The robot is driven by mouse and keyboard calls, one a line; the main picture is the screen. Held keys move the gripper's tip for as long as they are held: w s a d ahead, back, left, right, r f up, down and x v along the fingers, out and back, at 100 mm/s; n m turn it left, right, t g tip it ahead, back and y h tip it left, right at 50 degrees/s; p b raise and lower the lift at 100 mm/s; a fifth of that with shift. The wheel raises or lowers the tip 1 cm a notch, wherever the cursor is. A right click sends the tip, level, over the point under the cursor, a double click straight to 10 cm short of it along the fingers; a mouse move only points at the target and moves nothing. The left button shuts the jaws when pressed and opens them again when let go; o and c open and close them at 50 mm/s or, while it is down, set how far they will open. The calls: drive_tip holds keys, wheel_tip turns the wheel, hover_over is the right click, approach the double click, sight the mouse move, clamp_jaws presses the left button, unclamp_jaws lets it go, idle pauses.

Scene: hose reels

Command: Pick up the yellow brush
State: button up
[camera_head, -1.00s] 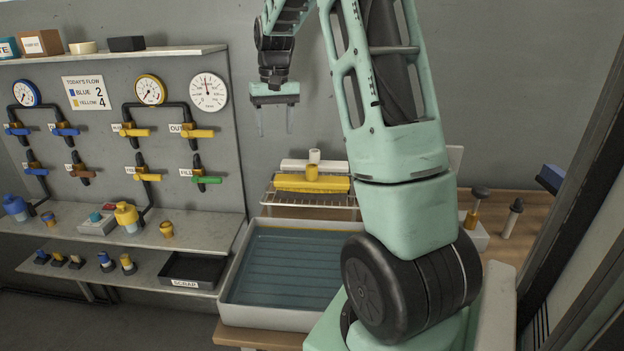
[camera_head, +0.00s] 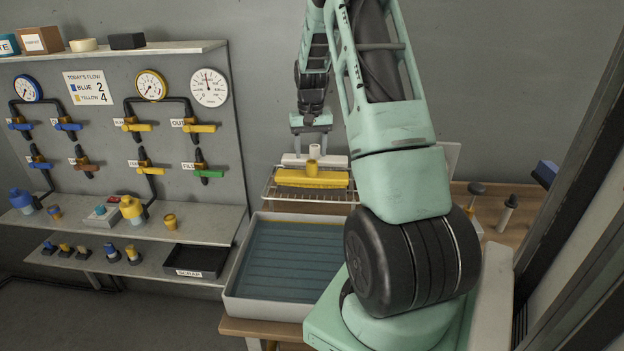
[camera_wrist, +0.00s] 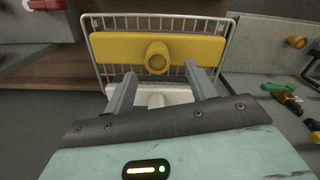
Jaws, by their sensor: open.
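The yellow brush (camera_head: 325,180) lies on a wire rack (camera_head: 292,196) behind the water tray, with its round socket pointing up. In the wrist view the brush (camera_wrist: 205,49) stretches across the rack, its socket (camera_wrist: 157,57) near the middle. A white brush-like piece (camera_head: 293,160) lies just behind it; in the wrist view part of it (camera_wrist: 170,95) shows between my fingers. My gripper (camera_head: 311,148) is open and empty, fingers pointing down, above and behind the yellow brush. The fingers (camera_wrist: 160,73) appear on either side of the socket's line, apart from the brush.
A grey tray of water (camera_head: 228,305) stands in front of the rack. To the left are a valve panel and shelves with nozzles and a scrap bin (camera_head: 185,272). Two upright black-topped tools (camera_head: 508,214) stand at the right. The wall is close behind the rack.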

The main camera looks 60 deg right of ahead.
sight(312, 162)
drive_tip(key=shift+s+f+p, duration=0.2)
drive_tip(key=shift+f+p, duration=1.05)
drive_tip(key=shift+f, duration=1.5)
drive_tip(key=shift+c, duration=0.4)
clamp_jaws()
